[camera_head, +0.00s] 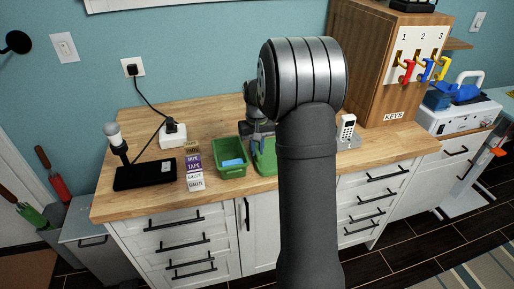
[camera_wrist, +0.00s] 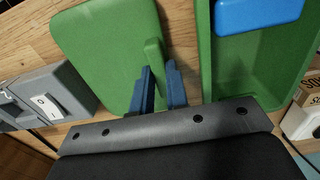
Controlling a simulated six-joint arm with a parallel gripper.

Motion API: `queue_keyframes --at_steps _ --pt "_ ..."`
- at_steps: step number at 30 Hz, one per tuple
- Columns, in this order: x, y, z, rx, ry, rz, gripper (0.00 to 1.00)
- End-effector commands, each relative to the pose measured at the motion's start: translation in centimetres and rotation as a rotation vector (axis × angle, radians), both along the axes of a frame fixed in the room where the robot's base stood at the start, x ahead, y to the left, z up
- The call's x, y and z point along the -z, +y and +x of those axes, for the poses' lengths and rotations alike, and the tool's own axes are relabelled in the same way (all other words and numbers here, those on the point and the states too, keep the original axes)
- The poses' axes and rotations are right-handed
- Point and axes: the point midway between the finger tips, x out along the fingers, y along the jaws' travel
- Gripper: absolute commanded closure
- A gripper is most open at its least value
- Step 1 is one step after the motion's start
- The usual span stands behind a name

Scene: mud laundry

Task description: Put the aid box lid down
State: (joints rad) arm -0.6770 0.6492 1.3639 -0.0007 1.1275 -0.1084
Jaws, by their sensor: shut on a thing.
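The green aid box lid (camera_wrist: 105,50) fills the upper left of the wrist view, its flat face toward the camera. My gripper (camera_wrist: 162,84) has its two blue fingers shut on the lid's raised green grip. In the head view the lid (camera_head: 265,162) is just right of the open green aid box (camera_head: 232,171), low over the counter or on it; I cannot tell whether it touches. My arm hides its right part. The box also shows at the right in the wrist view (camera_wrist: 262,75), with a blue item (camera_wrist: 258,14) inside.
Gauze and tape boxes (camera_head: 195,174) stand left of the aid box, with a black microphone base (camera_head: 145,174) beyond. The wooden counter's front edge is close.

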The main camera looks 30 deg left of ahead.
Motion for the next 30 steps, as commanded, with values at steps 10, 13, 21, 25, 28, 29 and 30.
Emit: queue_keyframes --at_steps 10,13,21,25,28,29,30 --pt "0.3 0.0 0.0 0.000 0.001 -0.001 0.65" --pt "0.3 0.0 0.0 0.000 0.001 -0.001 0.65" --pt "-0.5 0.0 0.0 0.000 -0.001 0.001 0.65" --pt "-2.5 0.0 0.0 0.000 -0.002 0.002 0.65" --pt "-4.8 0.1 0.1 0.000 -0.004 0.003 0.65" --pt "-5.4 0.0 0.0 0.000 -0.003 0.003 0.65" --pt "-6.3 0.0 0.1 0.000 -0.004 0.002 0.65"
